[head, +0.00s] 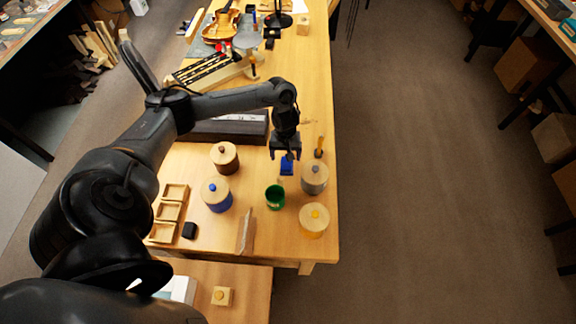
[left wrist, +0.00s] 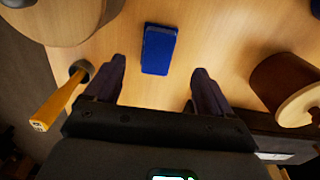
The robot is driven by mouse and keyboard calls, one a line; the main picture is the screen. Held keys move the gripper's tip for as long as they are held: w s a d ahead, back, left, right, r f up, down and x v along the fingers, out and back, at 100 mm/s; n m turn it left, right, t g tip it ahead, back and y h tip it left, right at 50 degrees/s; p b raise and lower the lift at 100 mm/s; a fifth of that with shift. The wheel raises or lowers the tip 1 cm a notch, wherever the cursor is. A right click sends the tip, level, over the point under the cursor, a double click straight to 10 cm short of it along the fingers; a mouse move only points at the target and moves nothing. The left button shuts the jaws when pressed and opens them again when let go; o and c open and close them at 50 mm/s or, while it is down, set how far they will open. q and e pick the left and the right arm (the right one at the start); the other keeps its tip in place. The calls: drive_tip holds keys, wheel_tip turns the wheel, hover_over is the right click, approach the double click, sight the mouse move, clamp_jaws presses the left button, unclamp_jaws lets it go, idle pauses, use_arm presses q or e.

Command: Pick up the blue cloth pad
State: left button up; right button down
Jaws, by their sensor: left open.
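The blue cloth pad (head: 287,166) lies flat on the wooden bench, partly under my left gripper in the head view. It also shows in the left wrist view as a small blue rectangle (left wrist: 158,49), ahead of the fingertips and between their lines. My left gripper (head: 286,152) points down over the pad. In the left wrist view its two dark fingers (left wrist: 158,76) are apart with nothing between them. The pad appears untouched. My right gripper is in neither view.
A green cup (head: 275,197), blue-banded canister (head: 217,194), yellow-knobbed canister (head: 314,220) and brown canister (head: 225,157) stand around. A dark case (head: 230,127) lies behind.

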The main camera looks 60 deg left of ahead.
sight(286, 163)
use_arm(q)
drive_tip(key=shift+w+f, duration=0.1)
drive_tip(key=shift+f, duration=0.75)
drive_tip(key=shift+f+b, duration=0.7)
drive_tip(key=shift+f, duration=1.8)
drive_tip(key=shift+c, duration=0.2)
drive_tip(key=c, duration=1.1)
drive_tip(key=shift+r, duration=0.15)
wheel_tip(286, 163, up, 10)
drive_tip(key=shift+f+p, duration=0.1)
drive_tip(key=shift+p, duration=1)
